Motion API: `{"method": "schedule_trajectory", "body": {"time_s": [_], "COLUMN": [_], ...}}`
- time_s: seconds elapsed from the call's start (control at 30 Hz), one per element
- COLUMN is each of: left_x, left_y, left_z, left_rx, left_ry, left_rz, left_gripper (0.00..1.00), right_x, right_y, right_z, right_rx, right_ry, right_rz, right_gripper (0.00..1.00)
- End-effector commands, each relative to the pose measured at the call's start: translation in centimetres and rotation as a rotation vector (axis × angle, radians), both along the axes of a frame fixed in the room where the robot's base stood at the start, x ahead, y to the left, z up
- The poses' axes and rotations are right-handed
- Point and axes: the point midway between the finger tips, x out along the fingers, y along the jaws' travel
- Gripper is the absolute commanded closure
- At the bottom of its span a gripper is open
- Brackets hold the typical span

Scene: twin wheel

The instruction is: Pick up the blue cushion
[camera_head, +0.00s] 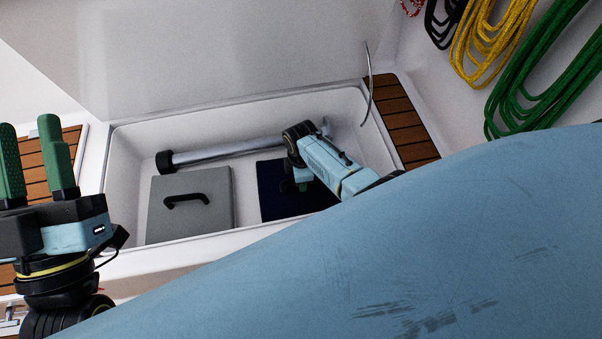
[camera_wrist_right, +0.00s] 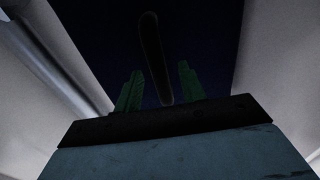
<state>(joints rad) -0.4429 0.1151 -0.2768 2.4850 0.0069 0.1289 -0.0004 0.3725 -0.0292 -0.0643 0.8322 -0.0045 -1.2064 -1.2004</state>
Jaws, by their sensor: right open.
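The blue cushion (camera_head: 272,205) is a dark navy square in the white open locker, right of a grey one; my right arm hides part of it. In the right wrist view the cushion (camera_wrist_right: 210,40) fills the upper middle, with a dark bar-like handle (camera_wrist_right: 155,55) across it. My right gripper (camera_head: 295,184) is down in the locker over the cushion. Its green fingers (camera_wrist_right: 159,75) are open, one on each side of the handle; whether they touch it I cannot tell. My left gripper (camera_head: 30,130) is open and empty, pointing up outside the locker.
A grey square with a black handle (camera_head: 160,220) lies on the left of the locker. A metal tube (camera_head: 215,151) lies along the back. The locker walls (camera_head: 125,160) surround my right gripper. Yellow rope (camera_head: 490,45) and green rope (camera_head: 530,105) hang at upper right.

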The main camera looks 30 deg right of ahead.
Motion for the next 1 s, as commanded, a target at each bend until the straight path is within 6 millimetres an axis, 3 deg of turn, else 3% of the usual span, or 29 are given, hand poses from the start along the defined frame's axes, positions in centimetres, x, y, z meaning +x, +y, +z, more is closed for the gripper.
{"method": "schedule_trajectory", "body": {"time_s": [0.43,0.73,1.0], "left_x": [-0.75,-0.73,-0.73], "left_y": [0.21,0.21,0.21], "left_z": [0.72,0.71,0.72], "left_rx": [-0.028,-0.028,-0.028], "left_ry": [-0.097,-0.095,-0.095], "left_rz": [0.001,0.001,0.001], "left_gripper": [0.64,0.64,0.64], "right_x": [0.04,0.03,0.03], "right_y": [0.04,0.04,0.04], "right_z": [-0.85,-0.86,-0.86], "right_rx": [0.001,0.001,0.001], "right_ry": [-0.001,-0.001,0.000], "right_rz": [0.000,0.000,0.000], "right_gripper": [0.60,0.98,1.00]}}
